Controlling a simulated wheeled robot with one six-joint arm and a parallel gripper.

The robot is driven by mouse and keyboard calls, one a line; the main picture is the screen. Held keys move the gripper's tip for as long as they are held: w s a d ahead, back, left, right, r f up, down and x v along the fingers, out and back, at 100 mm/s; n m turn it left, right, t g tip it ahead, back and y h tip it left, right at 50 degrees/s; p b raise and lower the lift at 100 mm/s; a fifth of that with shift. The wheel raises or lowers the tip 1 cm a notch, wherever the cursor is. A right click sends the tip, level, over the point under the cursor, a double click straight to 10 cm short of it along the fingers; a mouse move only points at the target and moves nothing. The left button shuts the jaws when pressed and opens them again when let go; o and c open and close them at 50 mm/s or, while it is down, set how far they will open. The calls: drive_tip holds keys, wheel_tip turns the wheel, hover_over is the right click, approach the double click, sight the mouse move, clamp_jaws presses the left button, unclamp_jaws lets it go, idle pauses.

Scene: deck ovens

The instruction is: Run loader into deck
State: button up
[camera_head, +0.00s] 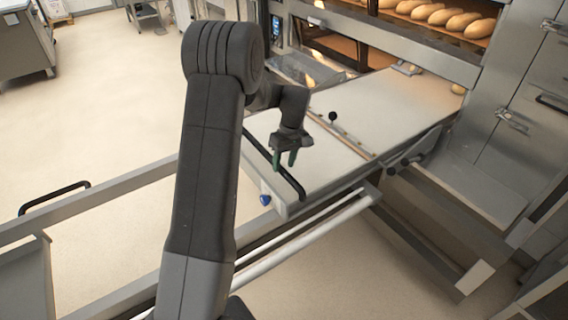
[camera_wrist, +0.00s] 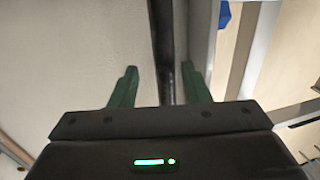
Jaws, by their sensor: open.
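The loader (camera_head: 340,111) is a long pale board on a metal frame, and its far end reaches the opening of a lit oven deck (camera_head: 335,45). A black bar handle (camera_head: 290,181) runs along its near edge. My gripper (camera_head: 284,162) is open above this handle, its green fingers pointing down. In the wrist view the dark handle (camera_wrist: 164,45) passes between the two open fingertips (camera_wrist: 163,70). I cannot tell whether the fingers touch it. The deck's inside is mostly hidden.
Loaves (camera_head: 436,13) lie in the deck above. A black knob (camera_head: 332,116) stands by a crossbar on the loader. Metal rails (camera_head: 300,236) run below the loader's near edge. Steel cabinets (camera_head: 535,110) stand at right. Open floor (camera_head: 110,100) lies at left.

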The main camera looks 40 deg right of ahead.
wheel_tip(320, 180, up, 13)
drive_tip(key=d, duration=0.2)
drive_tip(key=shift+s+d+f, duration=0.15)
drive_tip(key=shift+d, duration=0.1)
drive_tip(key=a+f, duration=0.1)
drive_tip(key=f, duration=0.3)
drive_tip(key=a+f, duration=0.1)
drive_tip(key=f, duration=0.4)
drive_tip(key=a+f, duration=0.1)
drive_tip(key=f, duration=0.3)
drive_tip(key=shift+f, duration=0.4)
